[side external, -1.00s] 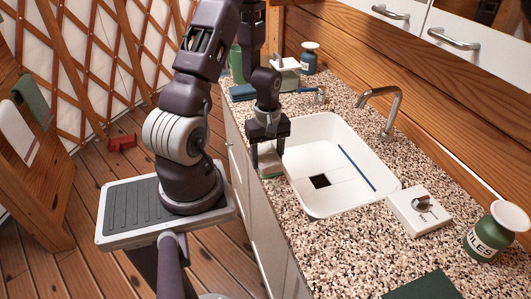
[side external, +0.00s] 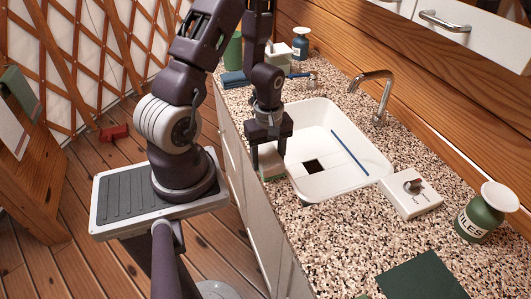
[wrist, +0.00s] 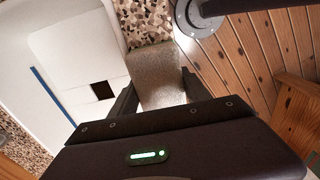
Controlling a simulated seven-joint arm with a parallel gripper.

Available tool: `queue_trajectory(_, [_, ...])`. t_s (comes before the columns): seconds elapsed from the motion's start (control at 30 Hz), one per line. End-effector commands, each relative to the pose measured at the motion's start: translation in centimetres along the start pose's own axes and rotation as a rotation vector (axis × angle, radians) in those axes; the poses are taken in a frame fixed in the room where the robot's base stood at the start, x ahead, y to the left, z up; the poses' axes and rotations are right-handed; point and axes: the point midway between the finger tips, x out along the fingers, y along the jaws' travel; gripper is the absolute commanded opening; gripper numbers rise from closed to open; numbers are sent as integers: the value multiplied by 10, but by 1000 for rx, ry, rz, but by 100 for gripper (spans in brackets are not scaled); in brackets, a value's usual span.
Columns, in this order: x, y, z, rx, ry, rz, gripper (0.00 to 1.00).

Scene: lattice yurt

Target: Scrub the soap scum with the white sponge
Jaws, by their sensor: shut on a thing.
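My gripper (side external: 268,155) is shut on a pale block with a green underside, which I take to be the white sponge (side external: 271,165). In the wrist view the sponge (wrist: 158,75) shows grey-beige between the two fingers (wrist: 158,95). It is low at the counter's front edge, just left of the white sink (side external: 330,172). I cannot tell whether it touches the counter. The sink has a dark square opening (side external: 313,166) and a blue strip (side external: 349,152) inside. I cannot make out the soap scum for certain.
A chrome faucet (side external: 386,85) rises behind the sink. A white box with a knob (side external: 411,196), a green labelled bottle (side external: 483,215) and a dark green sheet (side external: 422,277) are on the right. Bottles and a blue cloth (side external: 236,79) stand at the far end.

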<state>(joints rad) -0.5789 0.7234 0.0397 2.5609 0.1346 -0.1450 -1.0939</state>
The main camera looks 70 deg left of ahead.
Motion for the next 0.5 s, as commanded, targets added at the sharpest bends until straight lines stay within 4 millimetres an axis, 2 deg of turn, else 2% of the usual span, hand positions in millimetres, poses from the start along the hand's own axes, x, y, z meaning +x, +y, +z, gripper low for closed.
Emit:
queue_trajectory(0.1, [2,0,10,6,1,0,0])
queue_trajectory(0.27, [2,0,15,2,-1,-1,0])
queue_trajectory(0.5, [1,0,-2,-3,-1,-1,0])
